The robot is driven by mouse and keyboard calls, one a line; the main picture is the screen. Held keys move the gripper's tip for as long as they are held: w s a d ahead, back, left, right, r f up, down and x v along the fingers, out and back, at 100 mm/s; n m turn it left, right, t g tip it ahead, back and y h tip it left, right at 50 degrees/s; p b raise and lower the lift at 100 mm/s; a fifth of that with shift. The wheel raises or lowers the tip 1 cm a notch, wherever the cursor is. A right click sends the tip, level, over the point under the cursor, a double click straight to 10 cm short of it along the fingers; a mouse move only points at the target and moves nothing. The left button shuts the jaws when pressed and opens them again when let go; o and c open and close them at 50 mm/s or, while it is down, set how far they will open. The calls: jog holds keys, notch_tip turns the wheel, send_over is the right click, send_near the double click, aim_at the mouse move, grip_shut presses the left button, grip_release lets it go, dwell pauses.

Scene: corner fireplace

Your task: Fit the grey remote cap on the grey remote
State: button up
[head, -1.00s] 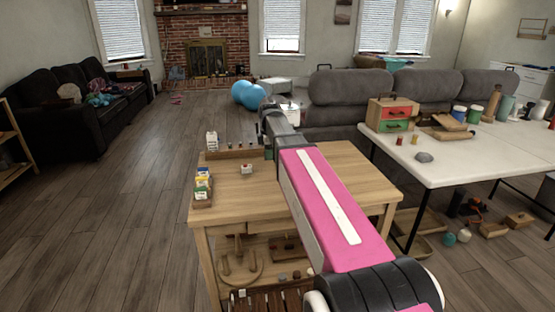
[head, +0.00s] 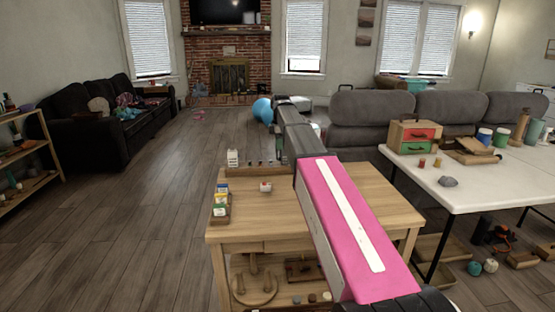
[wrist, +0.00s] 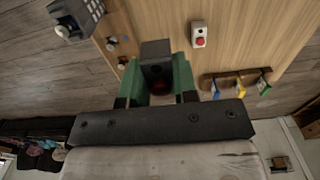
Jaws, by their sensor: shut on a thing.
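In the wrist view my gripper (wrist: 157,76) has its green fingers shut on a dark grey block (wrist: 155,48), with a dark hollow in the face towards the camera. I take it to be the grey remote cap. A grey piece with rows of light buttons (wrist: 88,12) shows at the top left, beside the gripper; it may be the grey remote. In the head view a pale piece with dark marks (head: 233,158) stands upright at the table's back left and may be the same thing. My arm hides the held block there.
The wooden table (head: 330,200) carries a small white box with a red button (head: 265,187), a rack with several pegs (head: 240,172) and a holder of coloured packets (head: 220,210). A white table (head: 480,187) stands at the right. The wooden top near the red button is mostly clear.

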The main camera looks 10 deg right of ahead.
jog(key=w+d+r, duration=0.4)
jog(key=w+r, duration=0.1)
jog(key=w, duration=0.5)
jog(key=shift+f, duration=3.15)
jog(key=shift+f, duration=1.4)
jog(key=o, duration=0.9)
